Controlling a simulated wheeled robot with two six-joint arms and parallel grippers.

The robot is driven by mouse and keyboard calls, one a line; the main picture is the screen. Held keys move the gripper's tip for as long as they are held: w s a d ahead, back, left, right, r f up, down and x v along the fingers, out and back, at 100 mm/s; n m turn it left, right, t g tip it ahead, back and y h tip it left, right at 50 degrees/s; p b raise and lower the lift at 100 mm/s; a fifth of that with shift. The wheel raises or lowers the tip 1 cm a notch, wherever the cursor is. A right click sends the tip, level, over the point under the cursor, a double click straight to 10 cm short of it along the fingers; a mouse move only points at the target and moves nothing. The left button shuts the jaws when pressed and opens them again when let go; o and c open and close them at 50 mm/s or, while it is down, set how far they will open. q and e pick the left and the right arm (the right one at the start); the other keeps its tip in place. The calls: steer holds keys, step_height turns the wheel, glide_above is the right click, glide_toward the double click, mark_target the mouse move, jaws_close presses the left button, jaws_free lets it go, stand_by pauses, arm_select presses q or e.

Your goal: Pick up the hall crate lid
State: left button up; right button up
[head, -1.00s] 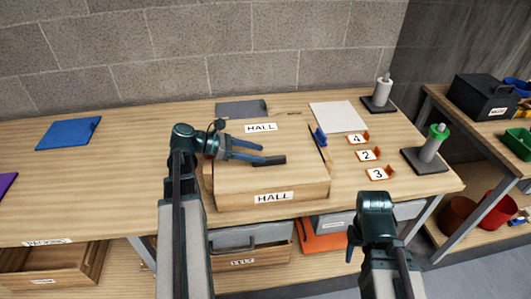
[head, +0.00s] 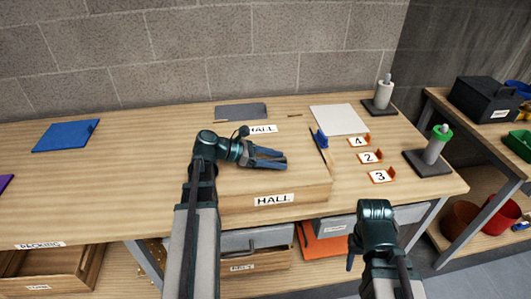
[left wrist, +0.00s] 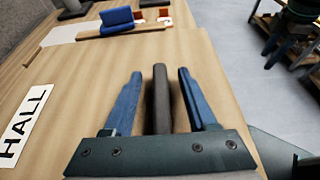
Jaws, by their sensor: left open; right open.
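The wooden hall crate (head: 300,198) stands on the workbench with a HALL label on its front. Its flat wooden lid (head: 240,182) lies on top. A dark bar handle (left wrist: 160,100) on the lid shows in the left wrist view. My left gripper (head: 284,160) is open low over the lid, its blue fingers on either side of the handle, with visible gaps. In the head view the gripper hides most of the handle. My right gripper is open and empty in the left wrist view (left wrist: 284,62), away from the crate; its arm hides most of it in the head view.
The bench left of the crate is mostly clear.

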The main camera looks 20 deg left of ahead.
arm_select(q)
steer(key=shift+c, duration=0.3)
jaws_close()
stand_by(1.1)
